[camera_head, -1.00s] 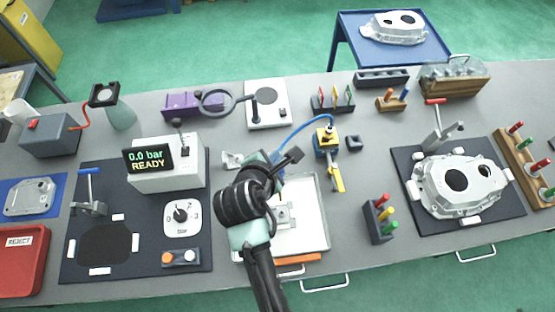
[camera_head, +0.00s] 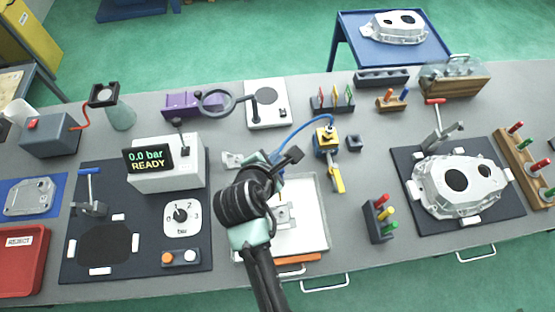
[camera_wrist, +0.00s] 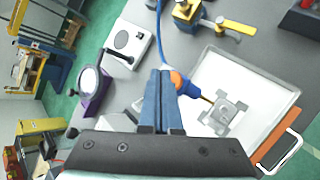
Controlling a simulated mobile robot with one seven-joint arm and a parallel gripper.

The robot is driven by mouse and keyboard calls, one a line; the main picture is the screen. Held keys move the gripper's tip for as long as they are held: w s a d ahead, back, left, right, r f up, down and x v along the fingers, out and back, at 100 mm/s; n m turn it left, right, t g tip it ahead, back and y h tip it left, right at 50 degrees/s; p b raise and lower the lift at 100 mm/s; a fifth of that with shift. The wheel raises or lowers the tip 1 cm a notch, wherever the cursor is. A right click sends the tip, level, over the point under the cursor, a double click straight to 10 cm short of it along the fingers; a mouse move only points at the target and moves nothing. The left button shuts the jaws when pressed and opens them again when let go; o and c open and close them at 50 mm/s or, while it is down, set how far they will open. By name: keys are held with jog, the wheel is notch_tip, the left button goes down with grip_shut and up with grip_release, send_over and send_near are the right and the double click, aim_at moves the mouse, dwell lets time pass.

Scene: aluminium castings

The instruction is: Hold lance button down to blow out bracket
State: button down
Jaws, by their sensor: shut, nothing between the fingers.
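The grey metal bracket (camera_wrist: 224,113) lies in a white tray (camera_wrist: 262,78); the head view also shows the bracket (camera_head: 283,212), partly behind my arm. The lance (camera_wrist: 183,84) has an orange and blue body, a blue hose and a thin brass nozzle that points toward the bracket. My gripper (camera_wrist: 160,76) has its two blue fingers closed together with nothing between them. The fingertips are right beside the lance's body; I cannot tell whether they touch it. The lance's button is not clearly visible. In the head view my arm largely hides the lance.
A yellow-topped block (camera_head: 326,139) with a yellow lever (camera_head: 337,178) stands behind the tray, at the hose's end. A test unit (camera_head: 167,168) reading 0.0 bar READY is to the left. A pegged rack (camera_head: 379,219) stands right of the tray.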

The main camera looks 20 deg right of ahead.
jog(key=shift+f, duration=0.15)
jog(key=shift+f, duration=0.3)
jog(key=shift+f, duration=0.65)
dwell(1.6)
dwell(0.7)
jog(key=shift+r+p, duration=1.1)
jog(key=shift+p, duration=0.05)
notch_tip(320, 180, up, 5)
jog(key=p, duration=0.5)
jog(key=shift+p, duration=0.35)
jog(key=shift+w, duration=0.1)
